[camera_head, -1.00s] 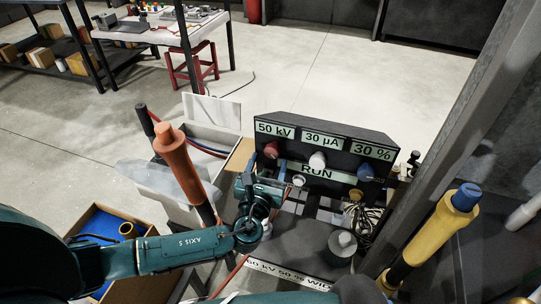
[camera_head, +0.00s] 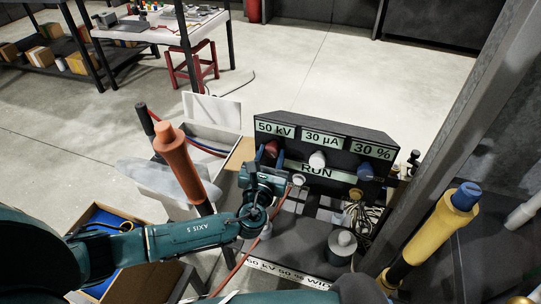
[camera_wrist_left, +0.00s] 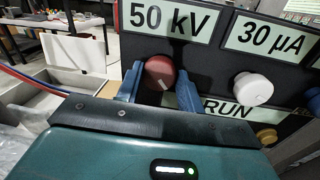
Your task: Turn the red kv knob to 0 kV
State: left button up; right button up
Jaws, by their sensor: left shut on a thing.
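The red kV knob (camera_head: 271,149) sits on the black control panel (camera_head: 322,133) under a label reading "50 kV". In the left wrist view the red knob (camera_wrist_left: 158,74) shows a pale pointer line on its face. My left gripper (camera_head: 270,158) is at the knob, with one blue finger on each side of it. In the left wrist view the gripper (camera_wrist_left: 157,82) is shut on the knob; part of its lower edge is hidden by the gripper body. My right gripper is not in view.
A yellow post (camera_head: 437,228) and grey upright are on the right.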

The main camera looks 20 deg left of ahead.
pick_arm(q)
jog(key=shift+c, duration=1)
